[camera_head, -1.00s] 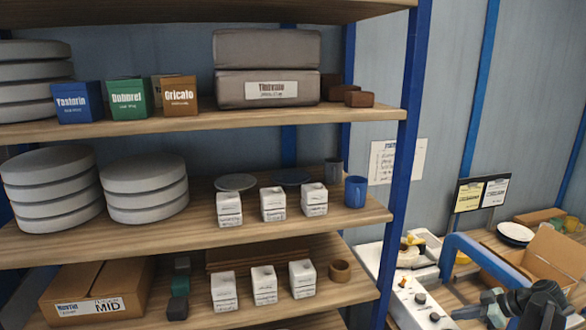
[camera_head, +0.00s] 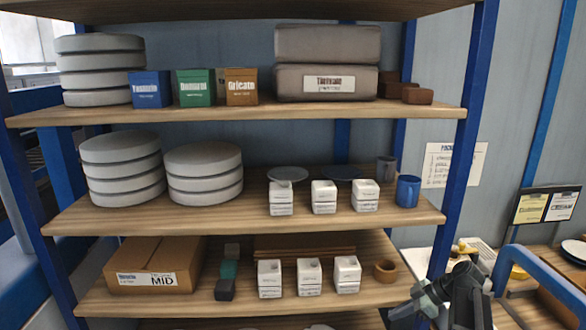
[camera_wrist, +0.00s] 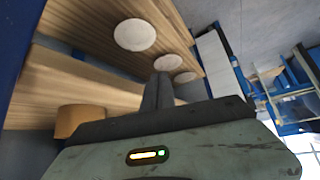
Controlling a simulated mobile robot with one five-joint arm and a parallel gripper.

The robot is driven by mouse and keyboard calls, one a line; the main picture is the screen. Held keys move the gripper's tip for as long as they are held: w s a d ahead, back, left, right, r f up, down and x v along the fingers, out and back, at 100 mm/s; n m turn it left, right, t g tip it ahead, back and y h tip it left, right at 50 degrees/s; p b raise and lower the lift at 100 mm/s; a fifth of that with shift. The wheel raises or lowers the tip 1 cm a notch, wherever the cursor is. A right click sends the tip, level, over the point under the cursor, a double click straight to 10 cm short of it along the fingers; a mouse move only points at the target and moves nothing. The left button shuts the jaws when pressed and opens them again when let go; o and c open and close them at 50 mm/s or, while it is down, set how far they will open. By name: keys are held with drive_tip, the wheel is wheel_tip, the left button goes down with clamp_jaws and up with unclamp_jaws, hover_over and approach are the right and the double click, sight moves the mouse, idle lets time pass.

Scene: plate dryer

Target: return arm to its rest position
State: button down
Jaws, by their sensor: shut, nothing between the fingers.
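My gripper (camera_wrist: 159,80) shows in the wrist view with its dark fingers together and nothing between them. In the head view my arm (camera_head: 455,298) is folded at the lower right, in front of the right end of the lower shelf (camera_head: 180,304). The fingertips are hard to make out there. The wrist view looks along wooden shelf boards, with several pale round shapes (camera_wrist: 135,35) beyond the fingers and a brown round object (camera_wrist: 80,118) at the left.
The shelf rack's blue right post (camera_head: 465,150) stands close to my arm. A blue mug (camera_head: 407,191) and a small brown ring (camera_head: 385,271) sit near the shelf ends. Stacked grey discs (camera_head: 122,170), white blocks (camera_head: 324,197) and a cardboard box (camera_head: 155,266) fill the shelves. A blue rail (camera_head: 540,275) is at right.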

drive_tip(key=s+a+f+m+g+h+b, duration=0.1)
drive_tip(key=s+a+f+g+h, duration=0.15)
drive_tip(key=a, duration=0.85)
drive_tip(key=s+a+f+g+h, duration=0.1)
drive_tip(key=a+f, duration=0.2)
drive_tip(key=a, duration=0.8)
drive_tip(key=s+m+h, duration=0.1)
drive_tip(key=m, duration=0.3)
drive_tip(key=s+d+f+m+h, duration=0.1)
drive_tip(key=m, duration=0.3)
drive_tip(key=s+d+m+h, duration=0.1)
drive_tip(key=m+h, duration=0.1)
drive_tip(key=m, duration=0.2)
drive_tip(key=shift+s+d+f, duration=0.2)
drive_tip(key=shift+s+f, duration=0.1)
drive_tip(key=shift+f, duration=0.1)
